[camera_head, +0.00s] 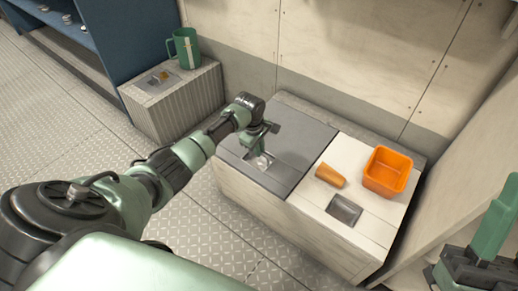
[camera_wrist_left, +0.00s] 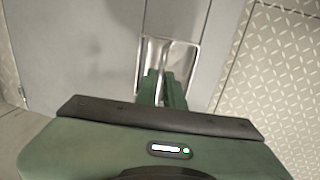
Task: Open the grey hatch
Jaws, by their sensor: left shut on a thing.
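The grey hatch (camera_head: 292,143) lies flat and closed on the left part of a pale locker top. A recessed metal handle plate (camera_head: 260,162) is set near its front edge; it also shows in the left wrist view (camera_wrist_left: 180,52). My left gripper (camera_head: 262,152) comes down over this plate. In the left wrist view its green fingers (camera_wrist_left: 162,88) are inside the recess and shut on the handle, which they mostly hide. My right gripper (camera_head: 490,235) is at the lower right, partly cut off, and its opening cannot be made out.
On the white right half of the locker are an orange bin (camera_head: 387,172), an orange-brown object (camera_head: 330,175) and a dark grey inset plate (camera_head: 344,209). A green mug (camera_head: 185,48) stands on a ribbed box (camera_head: 172,98). Walls close in behind and right; the patterned floor in front is clear.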

